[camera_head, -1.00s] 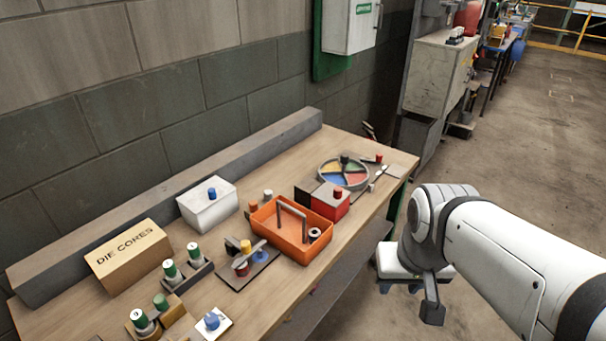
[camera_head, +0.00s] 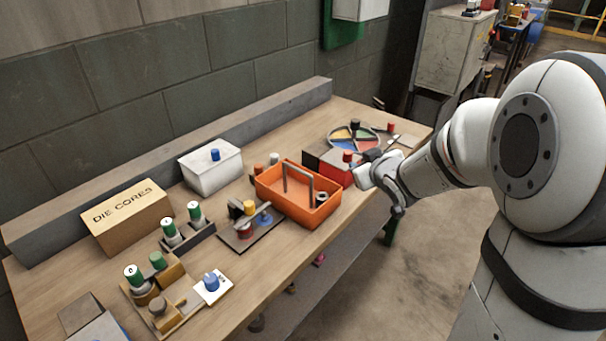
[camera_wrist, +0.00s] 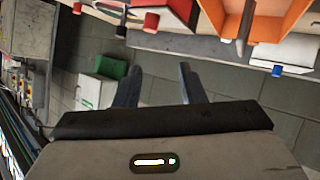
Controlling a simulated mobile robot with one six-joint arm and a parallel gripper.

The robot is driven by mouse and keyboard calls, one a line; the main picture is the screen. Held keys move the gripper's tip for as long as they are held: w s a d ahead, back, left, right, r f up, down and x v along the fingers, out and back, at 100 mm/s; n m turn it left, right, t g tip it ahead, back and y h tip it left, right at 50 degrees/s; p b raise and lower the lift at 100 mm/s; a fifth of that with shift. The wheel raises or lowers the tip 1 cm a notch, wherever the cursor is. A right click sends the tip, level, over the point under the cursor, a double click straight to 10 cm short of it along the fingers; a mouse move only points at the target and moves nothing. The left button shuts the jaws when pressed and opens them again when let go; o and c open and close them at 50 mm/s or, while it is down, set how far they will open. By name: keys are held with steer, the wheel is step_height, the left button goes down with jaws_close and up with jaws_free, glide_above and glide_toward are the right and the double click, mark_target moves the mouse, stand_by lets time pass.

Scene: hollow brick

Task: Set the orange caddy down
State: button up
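The orange caddy (camera_head: 318,215) stands upright on the wooden bench near its front edge, with its grey handle (camera_head: 298,172) arching over it. A small dark cylinder with a pale ring (camera_head: 321,198) sits inside at the right end. My gripper (camera_wrist: 160,74) is open and empty, its two fingers apart in the wrist view. In the head view it is just right of the caddy and apart from the handle; its fingertips are hard to make out there. The caddy (camera_wrist: 283,22) shows at the top right of the wrist view.
A red box (camera_head: 338,171) stands close behind the caddy, with a coloured sectored dish (camera_head: 344,135) beyond. A fixture with a yellow knob (camera_head: 249,207) is left of the caddy, a white box (camera_head: 212,170) behind it. Bare bench (camera_head: 275,262) lies in front.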

mark_target(312, 179)
steer(key=a+f+n+y+b, duration=0.1)
steer(key=a+f+n+y, duration=0.1)
steer(key=a+y, duration=0.1)
steer(key=w+a+f+n+g+y+b, duration=0.1)
steer(key=a+f+n+y+b, duration=0.1)
steer(key=a+f+y, duration=0.1)
steer(key=a+f+n+y+b, duration=0.1)
steer(key=a+f+n+y, duration=0.1)
steer(key=a+f+y, duration=0.1)
steer(key=shift+w+a+y, duration=0.2)
steer(key=shift+a+y, duration=0.45)
steer(key=shift+y, duration=0.45)
steer(key=x, duration=0.7)
steer(key=shift+w+a+b, duration=0.2)
steer(key=shift+w+b, duration=0.1)
jaws_close()
steer(key=shift+r, duration=0.1)
